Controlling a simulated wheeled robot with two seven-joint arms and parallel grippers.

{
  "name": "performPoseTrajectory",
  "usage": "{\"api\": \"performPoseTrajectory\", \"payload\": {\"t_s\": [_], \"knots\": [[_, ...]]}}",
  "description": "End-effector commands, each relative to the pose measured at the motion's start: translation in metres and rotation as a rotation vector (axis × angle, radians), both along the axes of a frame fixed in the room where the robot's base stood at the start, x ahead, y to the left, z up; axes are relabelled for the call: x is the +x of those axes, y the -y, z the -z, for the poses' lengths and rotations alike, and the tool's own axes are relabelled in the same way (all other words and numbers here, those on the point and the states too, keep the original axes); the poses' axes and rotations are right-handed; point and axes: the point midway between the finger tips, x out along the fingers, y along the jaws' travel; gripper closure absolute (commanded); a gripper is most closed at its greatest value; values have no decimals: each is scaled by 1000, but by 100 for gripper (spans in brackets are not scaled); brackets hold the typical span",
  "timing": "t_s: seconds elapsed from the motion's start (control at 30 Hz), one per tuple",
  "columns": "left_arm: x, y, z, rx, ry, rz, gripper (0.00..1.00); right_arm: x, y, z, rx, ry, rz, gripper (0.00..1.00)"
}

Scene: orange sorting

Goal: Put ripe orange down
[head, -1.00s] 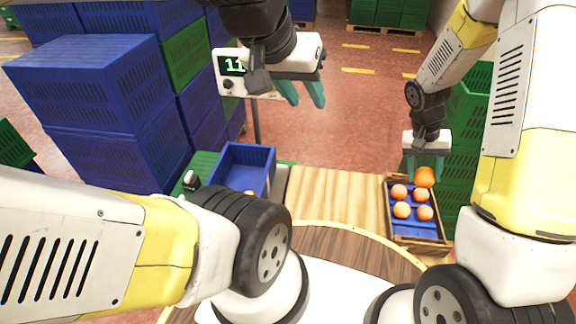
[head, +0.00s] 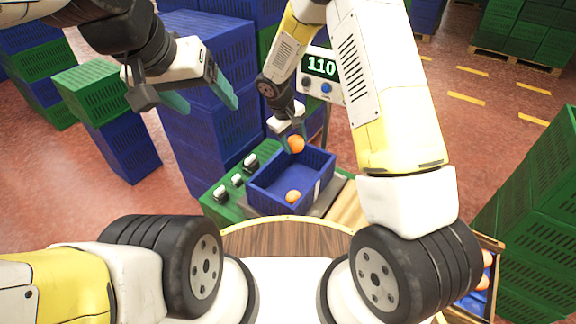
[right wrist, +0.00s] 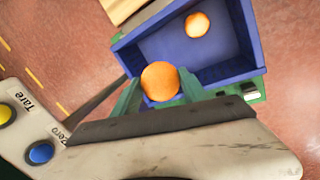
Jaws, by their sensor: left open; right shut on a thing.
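My right gripper (head: 291,138) is shut on an orange (head: 297,144) and holds it above the back part of a blue crate (head: 318,187). In the right wrist view the held orange (right wrist: 160,81) sits between the two green fingers, with the crate's wall (right wrist: 247,30) behind it. Another orange (head: 293,196) lies on the crate floor; it also shows in the right wrist view (right wrist: 197,25). My left gripper (head: 205,97) is open and empty, high up at the left, away from the crate.
A scale display (head: 321,66) reading 110 stands behind the crate. A wooden box (head: 493,246) with oranges is at the lower right, partly hidden by my arm. Stacked blue crates (head: 207,60) stand behind.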

Motion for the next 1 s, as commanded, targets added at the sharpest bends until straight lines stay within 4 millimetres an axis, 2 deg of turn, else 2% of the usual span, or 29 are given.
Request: {"api": "performPoseTrajectory", "payload": {"t_s": [0.03,0.1,0.2,0.27,0.6,0.73,1.0], "knots": [[0,0,0,0,0,0,25,5,-13,4,2,0,-55,92],[0,0,0,0,0,0,25,10,-27,7,5,3,-115,92],[0,0,0,0,0,0,25,13,-36,17,5,4,-156,92],[0,0,0,0,0,0,25,13,-37,29,4,1,-162,92],[0,0,0,0,0,0,25,12,-36,117,3,0,-160,92],[0,0,0,0,0,0,25,13,-37,139,5,4,-158,92],[0,0,0,0,0,0,25,13,-37,159,5,4,-158,92]]}}
